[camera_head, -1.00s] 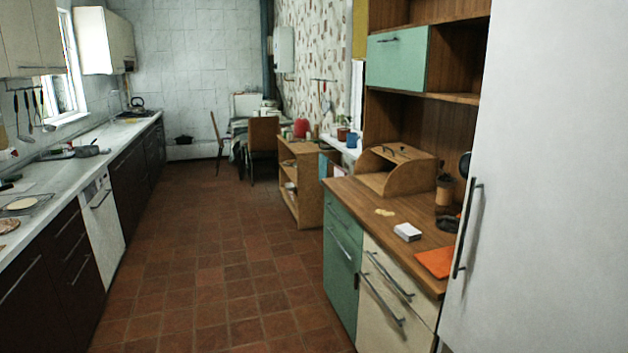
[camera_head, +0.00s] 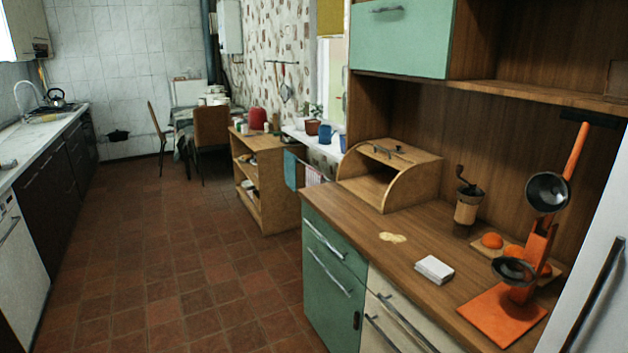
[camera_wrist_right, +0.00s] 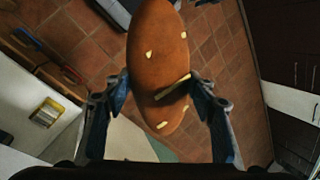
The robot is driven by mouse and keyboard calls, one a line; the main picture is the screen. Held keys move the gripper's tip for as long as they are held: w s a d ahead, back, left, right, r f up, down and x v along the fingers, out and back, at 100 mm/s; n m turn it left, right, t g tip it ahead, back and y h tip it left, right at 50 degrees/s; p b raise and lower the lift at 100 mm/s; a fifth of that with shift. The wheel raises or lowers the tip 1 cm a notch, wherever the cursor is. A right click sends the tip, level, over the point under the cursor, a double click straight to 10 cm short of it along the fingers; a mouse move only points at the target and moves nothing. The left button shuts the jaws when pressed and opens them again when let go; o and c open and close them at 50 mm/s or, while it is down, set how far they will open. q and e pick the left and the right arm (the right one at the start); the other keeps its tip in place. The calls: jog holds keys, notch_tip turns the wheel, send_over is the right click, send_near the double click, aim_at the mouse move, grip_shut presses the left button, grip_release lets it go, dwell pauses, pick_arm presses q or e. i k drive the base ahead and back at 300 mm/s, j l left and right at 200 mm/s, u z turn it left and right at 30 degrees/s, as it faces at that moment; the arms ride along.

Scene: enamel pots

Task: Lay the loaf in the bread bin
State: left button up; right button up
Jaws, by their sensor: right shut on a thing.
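The loaf (camera_wrist_right: 160,60) is brown and oval with pale flecks, and it fills the upper middle of the right wrist view. My right gripper (camera_wrist_right: 160,88) is shut on it, with a blue finger on each side. The loaf hangs above the tiled floor. The wooden bread bin (camera_head: 388,176) stands at the far end of the wooden counter in the head view. Its front is open and its inside looks empty. Neither gripper shows in the head view, and my left gripper is in no view.
On the wooden counter (camera_head: 372,232) are a yellowish patch (camera_head: 392,237), a white stack (camera_head: 434,268), a coffee grinder (camera_head: 467,200) and an orange juicer stand (camera_head: 530,262). A tall white door (camera_head: 590,285) bounds the right. A low shelf (camera_head: 262,180) stands beyond. The tiled floor (camera_head: 190,270) is clear.

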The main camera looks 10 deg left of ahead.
aim_at(370, 191)
jog(key=i+j+u, duration=0.15)
jog(key=i+j, duration=0.45)
jog(key=i+j+u, duration=0.1)
jog(key=i+j, duration=0.35)
jog(key=i, duration=0.25)
